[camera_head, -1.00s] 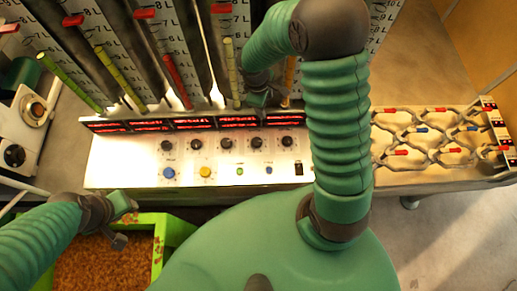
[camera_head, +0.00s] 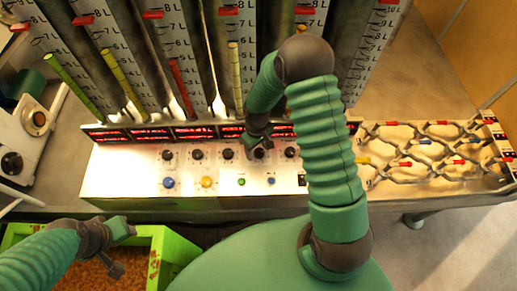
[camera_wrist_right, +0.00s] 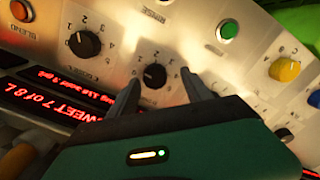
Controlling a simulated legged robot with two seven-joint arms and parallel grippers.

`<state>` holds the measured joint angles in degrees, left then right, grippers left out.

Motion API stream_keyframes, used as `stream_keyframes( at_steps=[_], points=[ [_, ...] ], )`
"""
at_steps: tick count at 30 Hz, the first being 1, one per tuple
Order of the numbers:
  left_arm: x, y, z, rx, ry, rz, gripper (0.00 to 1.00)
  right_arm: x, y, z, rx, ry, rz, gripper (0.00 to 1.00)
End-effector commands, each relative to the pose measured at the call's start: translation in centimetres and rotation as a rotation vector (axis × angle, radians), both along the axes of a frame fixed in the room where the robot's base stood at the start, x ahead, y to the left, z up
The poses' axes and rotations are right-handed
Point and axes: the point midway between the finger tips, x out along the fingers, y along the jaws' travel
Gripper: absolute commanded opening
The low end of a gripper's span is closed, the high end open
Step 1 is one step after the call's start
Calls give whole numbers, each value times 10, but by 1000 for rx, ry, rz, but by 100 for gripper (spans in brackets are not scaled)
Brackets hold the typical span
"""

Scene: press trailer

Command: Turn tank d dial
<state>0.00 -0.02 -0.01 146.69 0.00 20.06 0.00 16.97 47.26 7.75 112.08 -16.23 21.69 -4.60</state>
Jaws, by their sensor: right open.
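A row of several black dials runs along the pale control panel (camera_head: 120,170) in the head view. My right gripper (camera_head: 258,141) is over the fourth dial (camera_head: 259,153) from the left. In the right wrist view this dial (camera_wrist_right: 155,75) sits between the two open fingers (camera_wrist_right: 160,92), with the numbers 1, 2 and 3 around it. Its pointer is near the 2. I cannot tell whether the fingers touch it. Another dial (camera_wrist_right: 85,43) is beside it. My left gripper (camera_head: 122,248) is open and empty at the lower left.
Red-lit displays (camera_head: 190,132) and tall graduated tanks (camera_head: 150,60) stand behind the dials. Coloured buttons, including a yellow one (camera_head: 207,182), line the panel front. A green crate (camera_head: 165,250) of brown bits is below my left gripper. A wire rack (camera_head: 425,150) lies to the right.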

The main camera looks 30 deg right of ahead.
Motion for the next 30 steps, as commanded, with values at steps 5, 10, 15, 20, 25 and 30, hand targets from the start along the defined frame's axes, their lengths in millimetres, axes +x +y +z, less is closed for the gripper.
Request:
stream_keyframes(
  at_steps=[5,10,15,20,25,30],
  points=[
    [0,0,1,0,0,0,36,-1,-5,-14,5,0,-3,58],
    [0,0,1,0,0,0,36,-1,-8,-15,7,-2,-3,58],
    [0,0,1,0,0,-1,36,-1,-5,-14,4,-1,-2,41],
    [0,0,1,0,0,-1,36,0,-4,-13,0,-2,-2,20],
    [0,0,1,0,0,0,36,1,-5,-13,3,-5,-2,0],
    [0,0,1,0,0,0,36,1,-4,-13,6,-6,-1,0]
  ],
)
